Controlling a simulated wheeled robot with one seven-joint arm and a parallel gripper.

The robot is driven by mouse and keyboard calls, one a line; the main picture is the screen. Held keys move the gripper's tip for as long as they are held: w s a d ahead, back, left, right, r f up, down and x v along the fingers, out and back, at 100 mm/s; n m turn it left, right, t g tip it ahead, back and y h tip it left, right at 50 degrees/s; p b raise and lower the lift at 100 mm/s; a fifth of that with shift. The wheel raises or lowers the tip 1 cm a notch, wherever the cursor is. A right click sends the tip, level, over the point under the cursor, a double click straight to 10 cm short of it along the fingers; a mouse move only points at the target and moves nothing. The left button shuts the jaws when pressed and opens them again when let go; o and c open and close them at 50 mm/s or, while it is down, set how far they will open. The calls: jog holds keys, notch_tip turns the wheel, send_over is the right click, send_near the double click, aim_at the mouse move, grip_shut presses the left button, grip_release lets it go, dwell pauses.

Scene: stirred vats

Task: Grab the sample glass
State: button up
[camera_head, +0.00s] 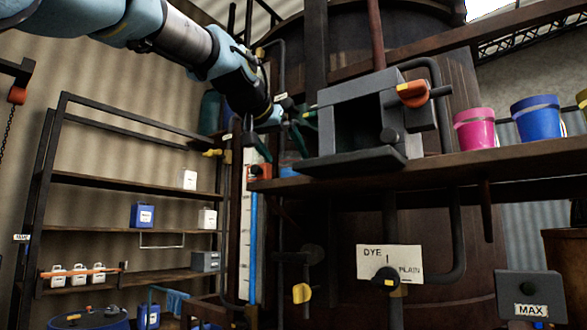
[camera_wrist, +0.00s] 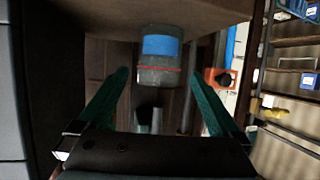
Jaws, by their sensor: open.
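The sample glass (camera_wrist: 160,58) is a clear, greyish vessel with blue in it and a thin red line around it. In the wrist view it lies ahead of my gripper (camera_wrist: 160,78), roughly centred between the tips of the two green fingers. The fingers are spread apart and nothing is clamped between them. Whether the tips reach beside the glass or stop short of it is hard to tell. In the head view the glass (camera_head: 288,168) is a small bluish patch at the shelf's left end, below my gripper (camera_head: 304,127), and partly hidden.
A grey open-fronted box (camera_head: 350,125) with an orange-handled valve (camera_head: 412,94) stands just right of my gripper. The brown shelf (camera_head: 470,170) carries a pink bucket (camera_head: 475,130) and a blue bucket (camera_head: 537,118). A large vat and pipes stand behind. A rack (camera_head: 125,178) holds canisters at left.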

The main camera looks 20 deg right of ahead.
jog(key=x, duration=0.2)
jog(key=shift+w+d+f+p, duration=0.15)
jog(key=shift+w+d+p, duration=0.1)
jog(key=shift+d+p, duration=0.1)
jog(key=p+x, duration=0.1)
jog(key=x, duration=0.1)
jog(key=p+x, duration=0.2)
jog(key=shift+r, duration=0.25)
jog(key=shift+w+d+f, duration=0.35)
jog(key=shift+d, duration=0.05)
grip_shut()
